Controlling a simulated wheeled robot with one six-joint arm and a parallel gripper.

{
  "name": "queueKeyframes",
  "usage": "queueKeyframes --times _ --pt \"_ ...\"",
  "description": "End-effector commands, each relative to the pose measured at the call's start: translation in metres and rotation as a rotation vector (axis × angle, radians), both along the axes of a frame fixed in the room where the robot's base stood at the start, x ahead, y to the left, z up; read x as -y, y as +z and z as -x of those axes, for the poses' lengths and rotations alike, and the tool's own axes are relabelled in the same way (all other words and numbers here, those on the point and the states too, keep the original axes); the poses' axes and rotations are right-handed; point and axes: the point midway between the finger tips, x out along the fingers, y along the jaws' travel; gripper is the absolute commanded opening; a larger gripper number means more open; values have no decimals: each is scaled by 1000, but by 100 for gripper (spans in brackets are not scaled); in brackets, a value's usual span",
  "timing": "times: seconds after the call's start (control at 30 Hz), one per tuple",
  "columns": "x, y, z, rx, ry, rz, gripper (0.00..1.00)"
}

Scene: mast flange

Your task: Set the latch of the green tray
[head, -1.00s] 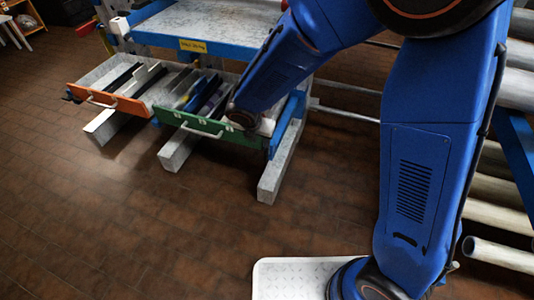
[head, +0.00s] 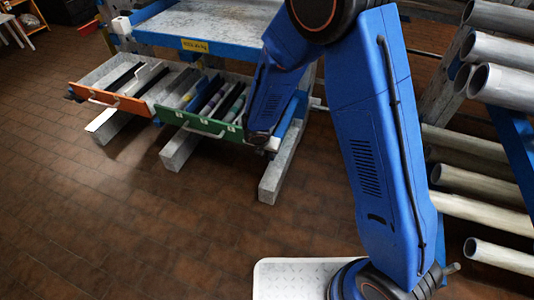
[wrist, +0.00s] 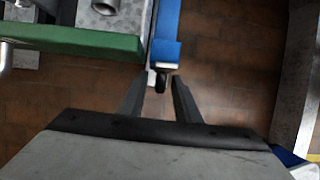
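The green tray (head: 205,127) stands pulled out under the grey bench, with dividers and dark strips inside. Its green front edge (wrist: 75,40) runs across the upper left of the wrist view. Just right of it, a blue rail (wrist: 166,28) ends in a small dark piece (wrist: 161,80) with a pale cap, which looks like the latch; its setting is unclear. My gripper (wrist: 158,98) is open and empty, with its two fingers reaching towards this dark piece from either side. In the head view my arm hides the fingertips and the tray's right end.
An orange-fronted tray (head: 110,98) stands open to the left of the green one. Grey beams (head: 284,165) stick out under the trays. A rack of metal pipes (head: 490,150) stands at the right. The brown tiled floor in front is clear.

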Motion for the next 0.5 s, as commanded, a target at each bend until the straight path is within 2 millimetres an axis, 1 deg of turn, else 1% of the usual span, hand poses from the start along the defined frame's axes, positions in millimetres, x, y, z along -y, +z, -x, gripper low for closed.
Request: queueKeyframes --times 0.13,0.43,0.47,0.5 --pt "1 -6 -2 0 0 0 30" --pt "1 -8 -3 0 1 0 30" --pt "1 -7 -3 0 1 0 22" --pt "1 -7 -3 0 1 0 13"
